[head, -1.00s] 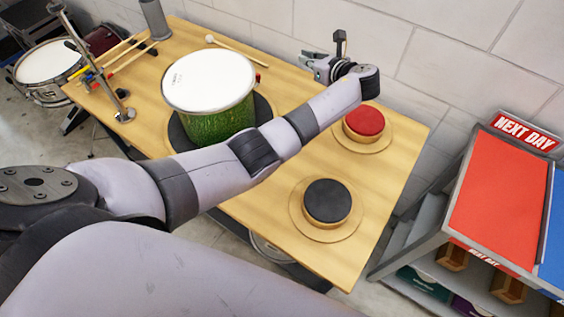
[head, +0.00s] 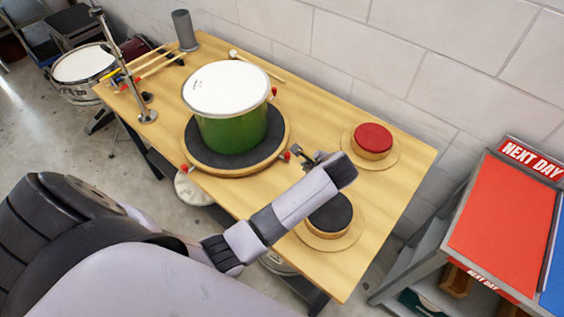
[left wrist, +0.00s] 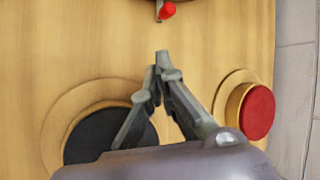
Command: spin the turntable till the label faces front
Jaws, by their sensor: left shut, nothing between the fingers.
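The turntable (head: 277,153) is a round wooden disc with a dark mat and red-tipped pegs around its rim. A green drum (head: 230,135) with a white head stands upright on it. The drum's side looks plain green, and I see no label on the visible part. My left gripper (head: 309,157) is shut and empty, just right of the turntable, close to a red-tipped peg (head: 286,156); I cannot tell if they touch. In the left wrist view the shut fingertips (left wrist: 160,66) point toward a red peg tip (left wrist: 167,10), with a gap in the picture. My right gripper is not in view.
A red round pad (head: 373,138) sits at the back right of the table. A black round pad (head: 330,214) is partly hidden under my left arm. Drumsticks (head: 150,68) and a metal stand (head: 125,65) are at the left. Bare wood lies between turntable and red pad.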

